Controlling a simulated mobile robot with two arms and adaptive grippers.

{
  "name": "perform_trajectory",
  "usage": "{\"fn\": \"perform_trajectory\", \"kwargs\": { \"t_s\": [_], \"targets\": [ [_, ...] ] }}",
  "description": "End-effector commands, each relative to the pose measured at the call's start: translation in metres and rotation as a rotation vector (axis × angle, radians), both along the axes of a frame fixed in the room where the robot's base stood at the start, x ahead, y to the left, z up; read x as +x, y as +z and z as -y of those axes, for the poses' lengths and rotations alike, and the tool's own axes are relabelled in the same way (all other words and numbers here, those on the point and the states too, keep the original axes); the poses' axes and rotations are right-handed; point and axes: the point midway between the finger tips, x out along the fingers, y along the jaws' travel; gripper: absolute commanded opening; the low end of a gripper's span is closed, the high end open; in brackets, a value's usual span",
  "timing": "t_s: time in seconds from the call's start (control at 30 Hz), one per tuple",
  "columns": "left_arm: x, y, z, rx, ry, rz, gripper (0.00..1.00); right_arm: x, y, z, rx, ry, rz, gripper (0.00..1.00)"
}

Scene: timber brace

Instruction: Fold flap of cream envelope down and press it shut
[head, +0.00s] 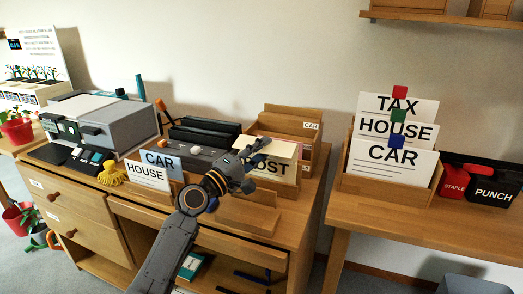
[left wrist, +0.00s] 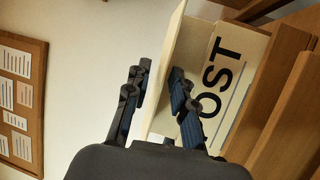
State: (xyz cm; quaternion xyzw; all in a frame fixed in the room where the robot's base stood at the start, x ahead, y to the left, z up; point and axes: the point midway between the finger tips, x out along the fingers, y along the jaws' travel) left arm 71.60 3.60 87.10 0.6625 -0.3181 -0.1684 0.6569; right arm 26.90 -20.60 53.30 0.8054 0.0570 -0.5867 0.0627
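A cream envelope (head: 280,148) stands upright in the wooden holder marked POST on the middle desk. In the left wrist view its cream panel (left wrist: 170,75) stands out beside a white card (left wrist: 226,75) reading "OST"; whether this panel is the flap I cannot tell. My left gripper (head: 252,165) is at the envelope's left side and covers part of it and of the lettering. In the left wrist view the fingers (left wrist: 155,105) are apart, one on each side of the cream panel. Whether they touch it is unclear. My right gripper is out of view.
A card sorter marked CAR and HOUSE (head: 150,174) stands left of my gripper, with a black-and-grey device (head: 195,153) behind. A wooden rack (head: 290,124) stands behind the envelope. A TAX, HOUSE, CAR file box (head: 389,190) is on the right table.

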Motion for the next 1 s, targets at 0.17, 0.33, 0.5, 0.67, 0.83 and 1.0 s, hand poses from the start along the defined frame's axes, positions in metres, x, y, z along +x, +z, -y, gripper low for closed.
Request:
{"fn": "perform_trajectory", "kwargs": {
  "t_s": [0.17, 0.33, 0.5, 0.67, 0.83, 1.0],
  "targets": [
    [0.0, 0.0, 0.0, 0.0, 0.0, 0.0, 0.25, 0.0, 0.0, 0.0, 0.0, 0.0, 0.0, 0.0],
    [-0.004, -0.002, -0.004, 0.001, 0.0, -0.001, 0.25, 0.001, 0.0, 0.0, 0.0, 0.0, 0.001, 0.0],
    [-0.025, -0.008, -0.022, 0.002, 0.001, -0.001, 0.25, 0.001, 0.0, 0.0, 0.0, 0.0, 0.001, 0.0],
    [-0.051, -0.015, -0.045, 0.003, 0.002, -0.001, 0.25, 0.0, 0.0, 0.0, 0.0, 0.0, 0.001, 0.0],
    [-0.074, -0.021, -0.064, 0.003, 0.0, -0.002, 0.25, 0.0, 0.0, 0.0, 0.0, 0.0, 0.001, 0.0],
    [-0.086, -0.023, -0.075, 0.001, 0.0, 0.0, 0.25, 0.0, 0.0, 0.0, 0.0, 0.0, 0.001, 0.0]
  ]
}}
